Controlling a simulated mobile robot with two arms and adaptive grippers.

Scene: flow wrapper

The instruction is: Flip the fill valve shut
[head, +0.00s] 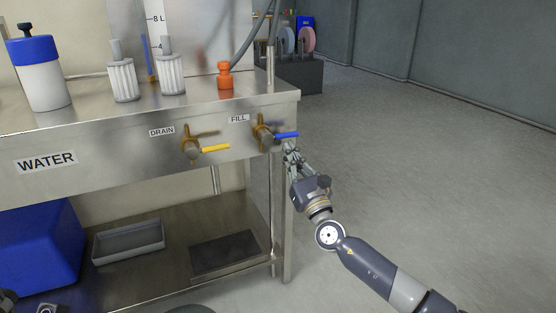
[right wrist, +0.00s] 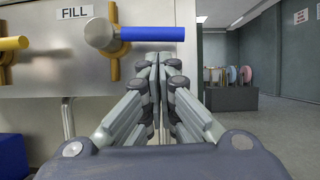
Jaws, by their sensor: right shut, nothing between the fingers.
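The fill valve (head: 264,135) sits on the front panel of the steel bench, under the FILL label (head: 238,118). Its blue lever (head: 286,135) points sideways to the right. In the right wrist view the blue lever (right wrist: 152,33) is horizontal, above my fingertips. My right gripper (head: 291,153) is shut and empty, just below the lever. In the right wrist view its closed fingers (right wrist: 160,68) stand under the lever's outer part; I cannot tell whether they touch it. My left gripper is not clearly in view.
The drain valve (head: 192,147) with a yellow lever (head: 215,148) is left of the fill valve. The steel bench (head: 120,128) ends just right of the fill valve. An orange fitting (head: 225,76) stands on top. Open floor (head: 420,150) lies to the right.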

